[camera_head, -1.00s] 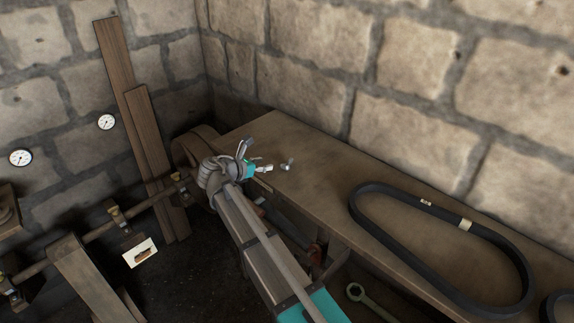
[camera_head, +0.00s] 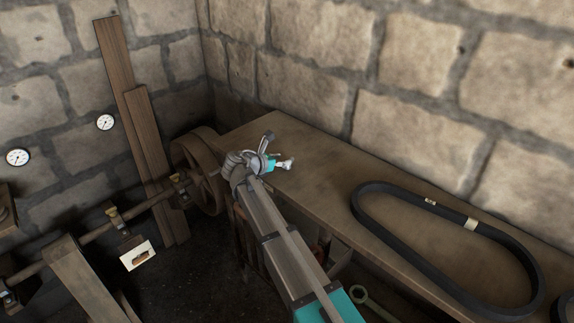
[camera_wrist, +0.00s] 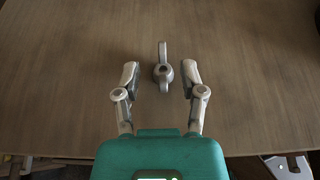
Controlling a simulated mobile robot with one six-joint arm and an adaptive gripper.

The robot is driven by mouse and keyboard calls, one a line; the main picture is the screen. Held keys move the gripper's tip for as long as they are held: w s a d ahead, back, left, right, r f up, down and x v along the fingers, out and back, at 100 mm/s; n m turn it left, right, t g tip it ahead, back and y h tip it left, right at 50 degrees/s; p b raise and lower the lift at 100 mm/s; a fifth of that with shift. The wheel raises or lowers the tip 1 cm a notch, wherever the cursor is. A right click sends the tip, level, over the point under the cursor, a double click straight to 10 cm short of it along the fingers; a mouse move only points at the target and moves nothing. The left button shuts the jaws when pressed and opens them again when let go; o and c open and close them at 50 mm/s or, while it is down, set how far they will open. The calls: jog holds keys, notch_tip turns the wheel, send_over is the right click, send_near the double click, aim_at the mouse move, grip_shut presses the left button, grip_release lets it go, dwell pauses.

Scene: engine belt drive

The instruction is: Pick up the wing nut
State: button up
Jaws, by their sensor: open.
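The wing nut (camera_wrist: 163,70) is a small grey metal piece with a round hub and a wing pointing away, lying on the wooden bench (camera_wrist: 70,90) in the wrist view. My gripper (camera_wrist: 160,76) is open, with one finger on each side of the wing nut and a gap on both sides. The hub sits about midway between the fingertips. In the head view my gripper (camera_head: 289,163) is over the far left end of the bench; the wing nut cannot be clearly told from the fingers there.
A black belt loop (camera_head: 365,225) lies on the right part of the bench. A stone wall (camera_head: 400,110) rises behind it. A large wheel (camera_head: 205,165) and a shaft (camera_head: 150,203) stand left of the bench. The bench between gripper and belt is clear.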

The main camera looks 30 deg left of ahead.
aim_at(291, 158)
jog(key=shift+f+b+x, duration=0.25)
jog(key=shift+b+x, duration=0.7)
jog(key=shift+x, duration=0.9)
jog(key=shift+w+d+f, duration=0.2)
jog(key=shift+w, duration=0.4)
grip_shut()
